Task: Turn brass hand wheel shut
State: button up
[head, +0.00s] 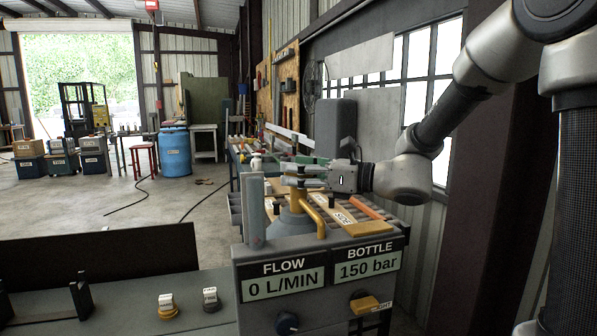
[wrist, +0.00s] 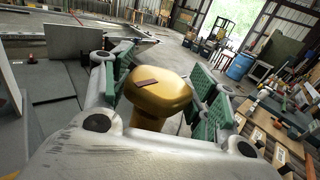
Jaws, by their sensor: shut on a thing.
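The brass hand wheel (wrist: 155,92) is a rounded golden knob with a small dark reddish mark on top, large in the middle of the wrist view. My gripper (head: 297,175) is shut on it, with green-padded fingers on both sides. In the head view the fingers mostly hide the wheel, and a brass part (head: 296,194) shows below them above a grey cone-shaped bottle top. The panel in front has a FLOW display (head: 283,285) reading 0 L/MIN and a BOTTLE display (head: 367,268) reading 150 bar.
A bent yellow pipe (head: 313,215) stands close to the right of the bottle top, and a grey upright post (head: 254,212) to its left. A dark knob (head: 287,323) and a yellow lever (head: 366,304) sit on the panel front. Open floor lies left, beyond a dark board.

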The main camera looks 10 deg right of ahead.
jog(key=shift+m+t+h, duration=0.5)
jog(key=shift+m+t, duration=0.1)
jog(key=shift+t, duration=0.2)
jog(key=o, duration=1)
jog(key=shift+o, duration=0.2)
jog(key=shift+d, duration=0.1)
jog(key=v, duration=1.2)
